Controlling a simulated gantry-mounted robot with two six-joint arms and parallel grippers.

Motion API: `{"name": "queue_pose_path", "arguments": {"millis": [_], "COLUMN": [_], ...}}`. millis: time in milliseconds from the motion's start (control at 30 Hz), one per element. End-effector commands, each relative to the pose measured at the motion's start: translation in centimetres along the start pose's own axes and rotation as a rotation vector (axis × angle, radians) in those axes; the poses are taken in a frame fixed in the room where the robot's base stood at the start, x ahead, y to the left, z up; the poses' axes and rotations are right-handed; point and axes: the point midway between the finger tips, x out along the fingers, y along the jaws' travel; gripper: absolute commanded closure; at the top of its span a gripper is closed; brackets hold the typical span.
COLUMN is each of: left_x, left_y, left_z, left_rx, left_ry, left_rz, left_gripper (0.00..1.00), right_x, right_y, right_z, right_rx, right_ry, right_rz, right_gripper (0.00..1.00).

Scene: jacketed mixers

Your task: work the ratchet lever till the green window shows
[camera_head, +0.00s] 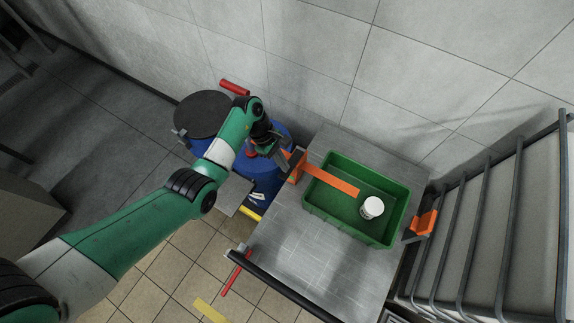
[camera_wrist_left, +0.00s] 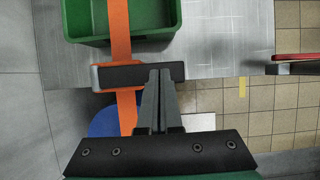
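An orange strap (camera_head: 335,180) runs over the green bin (camera_head: 318,203) on the grey top. The orange ratchet (camera_head: 297,167) sits at the strap's left end, beside the bin. In the left wrist view the ratchet (camera_wrist_left: 98,79) has a dark bar across it, which looks like the lever (camera_wrist_left: 125,76). My left gripper (camera_wrist_left: 159,72) has its fingers together, with the tips over the right part of this bar. I cannot tell whether they touch it. It also shows in the head view (camera_head: 275,153), left of the ratchet. I see no green window. My right gripper is out of view.
A white tub (camera_head: 371,207) stands in the bin. An orange bracket (camera_head: 424,224) is at the top's right edge. Blue drums (camera_head: 262,184) and a dark-topped drum (camera_head: 203,113) stand left. A metal railing (camera_head: 480,200) bounds the right. The top's front part is clear.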

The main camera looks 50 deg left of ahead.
Motion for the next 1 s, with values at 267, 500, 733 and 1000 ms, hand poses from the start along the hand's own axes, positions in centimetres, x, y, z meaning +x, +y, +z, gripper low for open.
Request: {"name": "queue_pose_path", "arguments": {"millis": [267,500,733,1000], "left_x": [-2.0,-2.2,-3.4,-9.0], "left_y": [0.0,0.0,0.1,0.1], "left_z": [-1.8,-2.3,-2.2,-2.2], "left_rx": [-0.003,0.000,0.000,-0.001], "left_ry": [0.002,0.001,0.001,0.001], "left_rz": [0.001,-0.001,0.002,0.005], "left_gripper": [1.00,1.00,1.00,1.00], "right_x": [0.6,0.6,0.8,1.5], "right_y": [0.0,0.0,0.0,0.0], "right_z": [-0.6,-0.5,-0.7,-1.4], "right_rx": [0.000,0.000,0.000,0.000], "right_ry": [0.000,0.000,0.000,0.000], "right_rz": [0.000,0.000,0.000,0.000], "right_gripper": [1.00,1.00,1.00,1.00]}}
